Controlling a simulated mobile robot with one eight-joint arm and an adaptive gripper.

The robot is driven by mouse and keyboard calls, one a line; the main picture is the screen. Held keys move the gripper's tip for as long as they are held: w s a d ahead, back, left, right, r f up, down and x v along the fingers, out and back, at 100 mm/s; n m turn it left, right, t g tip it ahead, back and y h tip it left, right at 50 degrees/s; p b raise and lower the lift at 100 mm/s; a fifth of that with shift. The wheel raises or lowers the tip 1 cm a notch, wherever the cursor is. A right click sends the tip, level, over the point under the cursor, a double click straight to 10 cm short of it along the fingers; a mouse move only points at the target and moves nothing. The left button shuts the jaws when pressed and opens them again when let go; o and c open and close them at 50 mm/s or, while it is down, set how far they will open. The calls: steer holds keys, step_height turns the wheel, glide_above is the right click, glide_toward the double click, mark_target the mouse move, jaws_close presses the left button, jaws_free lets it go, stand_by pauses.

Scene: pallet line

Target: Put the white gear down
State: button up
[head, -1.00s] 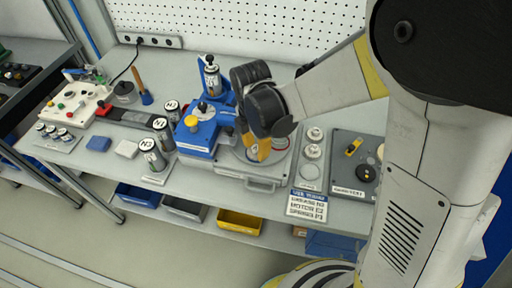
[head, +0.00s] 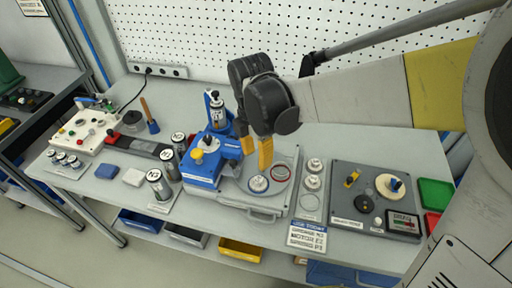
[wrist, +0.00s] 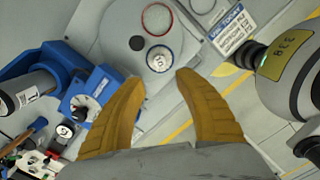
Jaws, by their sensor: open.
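A white round part that looks like the white gear (head: 258,183) sits on the grey plate (head: 237,197) in the middle of the bench, inside or on a blue ring. A red ring (head: 280,174) lies to its right. My gripper (head: 258,155) has yellow fingers and hangs just above the white part, apart from it. In the wrist view, my gripper (wrist: 161,74) is open and empty, with the white part (wrist: 159,58) just beyond and between the fingertips. The red ring (wrist: 157,19) also shows there, and a dark round spot (wrist: 136,43) is beside the white part.
A blue machine (head: 205,165) stands close left of the plate. A grey control panel (head: 372,203) carries a cream disc (head: 390,187). A label card (head: 308,235) lies at the front edge.

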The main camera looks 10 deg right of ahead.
steer(key=s+d+r+m+t, duration=0.3)
steer(key=d+m, duration=0.4)
steer(key=m, duration=0.5)
steer(key=s+d+r+m+t, duration=0.3)
steer(key=s+d+r+m, duration=0.2)
steer(key=m, duration=0.7)
steer(key=shift+s+d+t+y, duration=0.3)
steer(key=shift+s+d+t, duration=0.1)
steer(key=shift+s+d, duration=0.75)
steer(key=shift+o, duration=0.5)
steer(key=shift+r, duration=0.1)
